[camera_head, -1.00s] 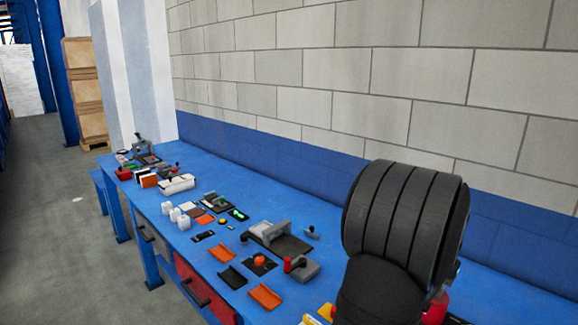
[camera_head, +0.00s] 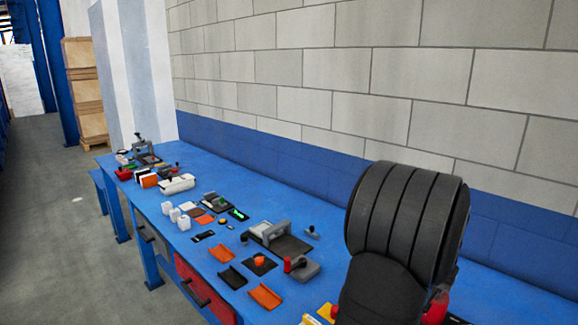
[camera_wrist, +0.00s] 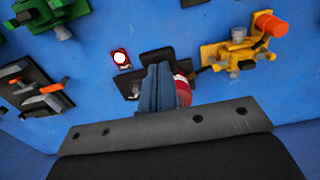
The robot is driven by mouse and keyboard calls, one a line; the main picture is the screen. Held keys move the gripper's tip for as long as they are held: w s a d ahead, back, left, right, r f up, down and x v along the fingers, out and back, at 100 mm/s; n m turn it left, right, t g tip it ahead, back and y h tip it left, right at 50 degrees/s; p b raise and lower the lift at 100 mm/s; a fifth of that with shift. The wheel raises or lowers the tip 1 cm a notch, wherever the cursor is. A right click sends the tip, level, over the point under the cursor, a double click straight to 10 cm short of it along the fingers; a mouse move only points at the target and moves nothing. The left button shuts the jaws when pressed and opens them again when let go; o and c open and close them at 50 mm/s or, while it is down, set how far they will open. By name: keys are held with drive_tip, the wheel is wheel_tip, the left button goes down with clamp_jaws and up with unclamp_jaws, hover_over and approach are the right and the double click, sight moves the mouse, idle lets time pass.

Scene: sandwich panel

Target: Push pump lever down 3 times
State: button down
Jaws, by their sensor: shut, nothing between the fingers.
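My gripper (camera_wrist: 158,90) shows in the wrist view as two blue-grey fingers pressed together, with nothing between them. A red, partly white rounded part (camera_wrist: 183,91) shows just right of the fingers and is partly hidden by them. Dark flat pieces (camera_wrist: 157,56) lie behind and left of the fingertips. I cannot tell whether the fingers touch any of these. I cannot make out for sure which part is the pump lever; the fingers may cover it. In the head view my black arm hides the gripper and the bench below it.
In the wrist view, a yellow device (camera_wrist: 226,50) with an orange cylinder (camera_wrist: 271,23) stands right, a green part (camera_wrist: 55,14) upper left, and a black-based grey tool (camera_wrist: 38,95) left. The blue bench (camera_head: 165,217) runs along a block wall, with several fixtures on it.

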drive_tip(key=shift+f, duration=2.75)
drive_tip(key=shift+r, duration=3.55)
drive_tip(key=shift+f, duration=0.1)
